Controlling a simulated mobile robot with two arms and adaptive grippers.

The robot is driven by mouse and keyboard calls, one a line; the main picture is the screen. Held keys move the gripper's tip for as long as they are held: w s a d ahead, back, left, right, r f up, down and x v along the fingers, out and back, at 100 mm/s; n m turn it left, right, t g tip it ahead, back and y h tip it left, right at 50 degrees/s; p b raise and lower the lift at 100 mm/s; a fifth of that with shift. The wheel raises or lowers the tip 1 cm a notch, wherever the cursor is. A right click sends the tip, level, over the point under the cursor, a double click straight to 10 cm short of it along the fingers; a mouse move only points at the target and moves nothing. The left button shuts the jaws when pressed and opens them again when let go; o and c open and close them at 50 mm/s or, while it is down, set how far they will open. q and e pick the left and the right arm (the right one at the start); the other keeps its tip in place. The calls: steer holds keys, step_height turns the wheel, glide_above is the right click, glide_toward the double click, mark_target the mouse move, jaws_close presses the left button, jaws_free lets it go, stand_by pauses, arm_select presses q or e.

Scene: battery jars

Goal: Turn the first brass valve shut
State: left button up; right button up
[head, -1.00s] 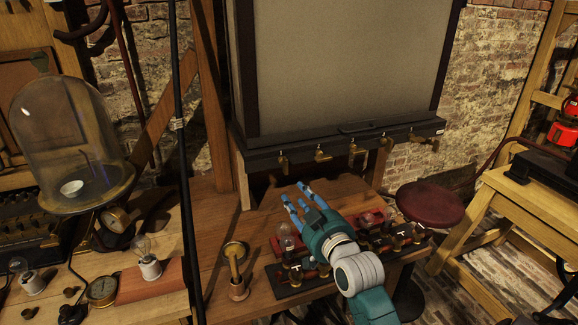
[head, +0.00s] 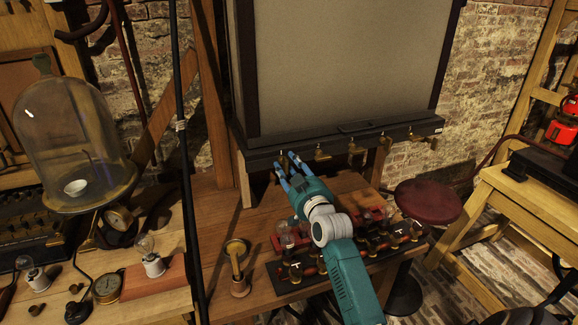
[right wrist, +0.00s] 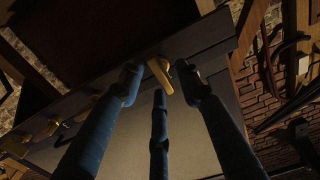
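Several brass valves hang in a row under the front edge of the dark-framed cabinet. The leftmost brass valve (head: 281,158) is mostly hidden by my right gripper (head: 290,164) in the head view. In the right wrist view, a brass valve (right wrist: 160,73) shows between the tips of the blue fingers of the right gripper (right wrist: 158,76). The fingers are apart on either side of it, and a third finger is below. I cannot tell whether any finger touches it. Its neighbour to the right (head: 322,153) hangs free. My left gripper is not in view.
Below the arm, the wooden bench (head: 222,213) carries a dark board with brass fittings (head: 296,271). A red stool (head: 428,200) stands at the right.

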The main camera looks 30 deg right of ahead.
steer(key=shift+c, duration=0.3)
jaws_close()
steer(key=m+p, duration=0.1)
steer(key=m, duration=0.5)
steer(key=m+p, duration=0.2)
steer(key=m, duration=0.4)
steer(key=m+p, duration=0.2)
steer(key=m, duration=0.3)
steer(key=shift+f+m, duration=0.4)
stand_by(0.5)
